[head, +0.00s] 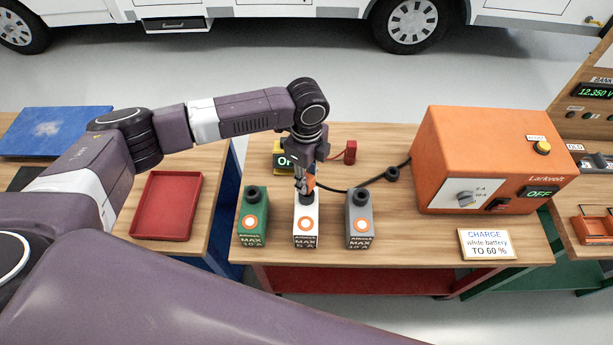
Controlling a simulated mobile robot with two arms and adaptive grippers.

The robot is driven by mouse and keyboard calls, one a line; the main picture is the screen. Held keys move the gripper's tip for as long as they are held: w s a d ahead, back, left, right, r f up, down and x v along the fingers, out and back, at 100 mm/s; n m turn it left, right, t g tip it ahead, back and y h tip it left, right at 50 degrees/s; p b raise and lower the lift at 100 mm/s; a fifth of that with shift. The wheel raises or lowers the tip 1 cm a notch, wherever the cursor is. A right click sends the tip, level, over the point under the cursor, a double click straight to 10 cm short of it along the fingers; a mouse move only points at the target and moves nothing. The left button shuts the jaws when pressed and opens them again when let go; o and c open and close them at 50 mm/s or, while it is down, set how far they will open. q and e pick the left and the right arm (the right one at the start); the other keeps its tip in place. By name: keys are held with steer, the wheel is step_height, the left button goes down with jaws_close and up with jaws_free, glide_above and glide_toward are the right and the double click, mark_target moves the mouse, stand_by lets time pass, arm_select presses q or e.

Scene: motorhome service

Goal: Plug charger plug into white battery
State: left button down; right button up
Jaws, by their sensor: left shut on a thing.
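The white battery (306,227) stands upright between two others on the wooden bench, labelled MAX 5 A, with a dark round socket on top. My left gripper (303,184) points down just above and behind that socket. I cannot tell whether the plug touches the socket. A black cable (340,191) runs from near the gripper to the orange charger (482,150), whose display reads OFF. My right gripper is not in view.
The green battery (253,222) and grey battery (359,226) stand close on either side. Behind the gripper is a yellow device (279,147) with a red block (350,152) on a wire. A sign (486,244) reads CHARGE white battery TO 60 %. A red tray (168,207) lies left.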

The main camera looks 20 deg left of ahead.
arm_select(q)
steer(key=shift+f+b, duration=0.5)
steer(key=shift+f, duration=0.9)
steer(key=c, duration=1.5)
jaws_free()
